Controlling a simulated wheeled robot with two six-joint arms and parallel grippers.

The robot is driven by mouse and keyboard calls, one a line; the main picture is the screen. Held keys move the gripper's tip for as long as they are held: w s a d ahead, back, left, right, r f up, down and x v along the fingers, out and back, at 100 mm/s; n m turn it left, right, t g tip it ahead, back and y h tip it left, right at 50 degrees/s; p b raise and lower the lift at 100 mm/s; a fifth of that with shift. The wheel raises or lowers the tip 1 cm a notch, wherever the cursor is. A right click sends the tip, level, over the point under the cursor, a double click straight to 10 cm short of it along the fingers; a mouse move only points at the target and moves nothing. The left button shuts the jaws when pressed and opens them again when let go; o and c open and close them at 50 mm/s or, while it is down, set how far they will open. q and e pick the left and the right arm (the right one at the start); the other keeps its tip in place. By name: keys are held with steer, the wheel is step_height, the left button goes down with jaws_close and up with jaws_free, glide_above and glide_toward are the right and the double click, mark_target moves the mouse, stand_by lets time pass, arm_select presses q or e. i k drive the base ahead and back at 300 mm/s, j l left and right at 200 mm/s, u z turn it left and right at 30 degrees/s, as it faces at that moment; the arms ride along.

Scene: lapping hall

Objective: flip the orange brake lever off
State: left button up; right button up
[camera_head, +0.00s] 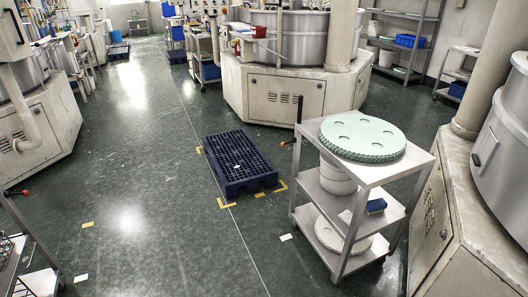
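A small orange lever (286,142) sticks out to the left from the dark upright post (297,135) at the back left corner of the metal cart (403,164). It looks roughly level, but it is too small to tell its exact setting. The cart has three shelves. A pale green toothed disc (362,136) with several round recesses lies on its top. Neither of my grippers is in view.
A dark blue pallet (240,163) lies on the floor left of the cart, inside yellow corner marks. A machine (465,220) stands close on the cart's right. Another metal cart (15,250) with a red-tipped lever (25,192) is at the left edge.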

mark_target(294, 140)
steer(key=i+j+z, duration=0.2)
steer(key=i, duration=0.15)
steer(key=i+j, duration=0.2)
steer(key=i, duration=0.3)
steer(key=i+j+u, duration=0.1)
steer(key=i+j, duration=0.15)
steer(key=i, duration=0.2)
steer(key=i+j, duration=0.2)
steer(key=i, duration=0.3)
steer(key=i+j+u, duration=0.1)
steer(key=i, duration=0.4)
steer(key=i+j, duration=0.2)
steer(key=i, duration=0.3)
